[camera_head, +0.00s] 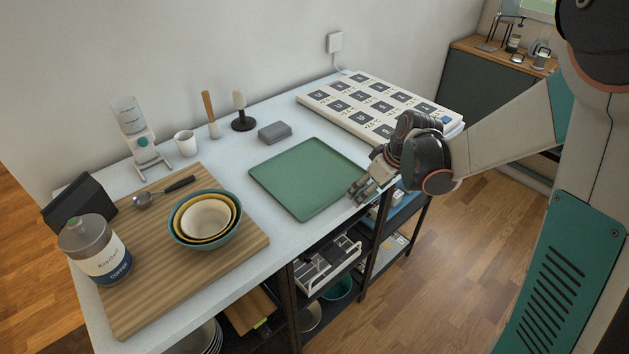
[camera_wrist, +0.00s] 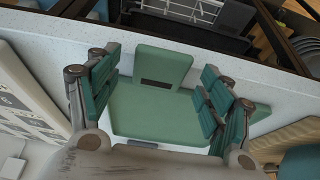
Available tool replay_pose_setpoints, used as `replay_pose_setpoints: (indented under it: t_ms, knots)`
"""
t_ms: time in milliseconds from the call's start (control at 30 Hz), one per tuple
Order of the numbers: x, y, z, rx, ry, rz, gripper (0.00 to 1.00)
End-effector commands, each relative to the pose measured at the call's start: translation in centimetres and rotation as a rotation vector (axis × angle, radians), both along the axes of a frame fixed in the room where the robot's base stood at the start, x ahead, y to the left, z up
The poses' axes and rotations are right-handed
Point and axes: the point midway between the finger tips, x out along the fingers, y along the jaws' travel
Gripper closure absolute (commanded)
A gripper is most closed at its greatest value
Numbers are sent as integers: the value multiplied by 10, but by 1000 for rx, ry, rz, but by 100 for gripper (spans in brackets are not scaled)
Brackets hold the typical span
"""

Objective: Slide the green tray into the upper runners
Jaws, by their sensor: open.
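The green tray (camera_head: 306,178) lies flat on the pale worktop, its right side close to my gripper. My gripper (camera_head: 362,188) is low over the tray's right edge. In the wrist view its teal-padded fingers (camera_wrist: 158,68) are spread apart, with the tray (camera_wrist: 150,115) below and between them. A green tab with a dark slot (camera_wrist: 163,62) shows between the fingers, near the worktop's front edge; it looks like part of the tray. I cannot tell whether a finger touches the tray. The upper runners cannot be made out under the worktop.
Open shelves below the worktop hold a white rack (camera_head: 328,262) and bowls. A wooden board (camera_head: 235,262) with nested bowls (camera_head: 206,219) lies left. A grey block (camera_head: 274,132) stands behind the tray; a white panel with dark squares (camera_head: 372,103) lies behind my gripper.

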Motion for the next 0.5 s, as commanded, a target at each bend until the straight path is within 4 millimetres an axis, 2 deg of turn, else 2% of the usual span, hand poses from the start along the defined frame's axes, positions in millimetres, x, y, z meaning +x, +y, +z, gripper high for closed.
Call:
replay_pose_setpoints:
  t_ms: [200, 267, 433, 500]
  knots:
    - [0, 0, -1, 0, 0, 0, 27]
    - [0, 0, -1, 0, 0, 0, 38]
    - [0, 0, -1, 0, 0, 0, 77]
    - [0, 0, -1, 0, 0, 0, 80]
